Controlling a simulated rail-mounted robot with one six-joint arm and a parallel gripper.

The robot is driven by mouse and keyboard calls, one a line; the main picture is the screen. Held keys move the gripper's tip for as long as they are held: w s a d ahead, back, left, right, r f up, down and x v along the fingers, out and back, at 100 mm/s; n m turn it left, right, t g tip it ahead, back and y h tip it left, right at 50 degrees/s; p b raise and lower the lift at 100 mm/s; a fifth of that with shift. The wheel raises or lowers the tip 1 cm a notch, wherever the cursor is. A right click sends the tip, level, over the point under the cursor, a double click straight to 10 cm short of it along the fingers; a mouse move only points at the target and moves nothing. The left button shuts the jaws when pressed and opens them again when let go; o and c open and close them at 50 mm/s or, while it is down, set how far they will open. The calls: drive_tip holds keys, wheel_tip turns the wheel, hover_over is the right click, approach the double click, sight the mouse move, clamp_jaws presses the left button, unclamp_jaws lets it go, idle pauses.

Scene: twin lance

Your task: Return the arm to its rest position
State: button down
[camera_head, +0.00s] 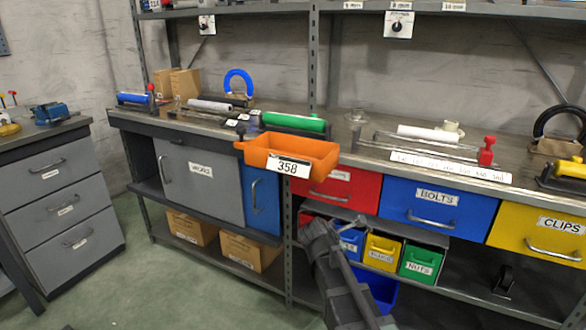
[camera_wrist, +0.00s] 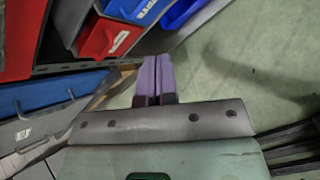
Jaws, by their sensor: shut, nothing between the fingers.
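My gripper (camera_wrist: 151,64) shows in the wrist view with its two purple fingers pressed together and nothing between them. It points down past the shelf edge, above bare green floor. In the head view my dark grey arm (camera_head: 343,278) reaches up from the bottom edge, in front of the lower shelf and small bins. I cannot make out the fingers clearly in that view.
An orange bin (camera_head: 270,152) labelled 358 juts over the workbench's front edge. In the wrist view, a red bin (camera_wrist: 106,37) is close by. Open floor (camera_head: 130,285) lies at left.

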drive_tip(key=s+a+f+m+g+y, duration=0.1)
drive_tip(key=s+f+m+g+y, duration=0.25)
drive_tip(key=s+m, duration=0.75)
drive_tip(key=s+f+m+g+y, duration=0.2)
drive_tip(key=s+m+g, duration=0.2)
drive_tip(key=s+m, duration=0.75)
wheel_tip(320, 180, up, 32)
drive_tip(key=w+p, duration=0.1)
drive_tip(key=p, duration=3.1)
drive_tip(key=shift+w+a+r, duration=0.2)
drive_tip(key=shift+a, duration=0.05)
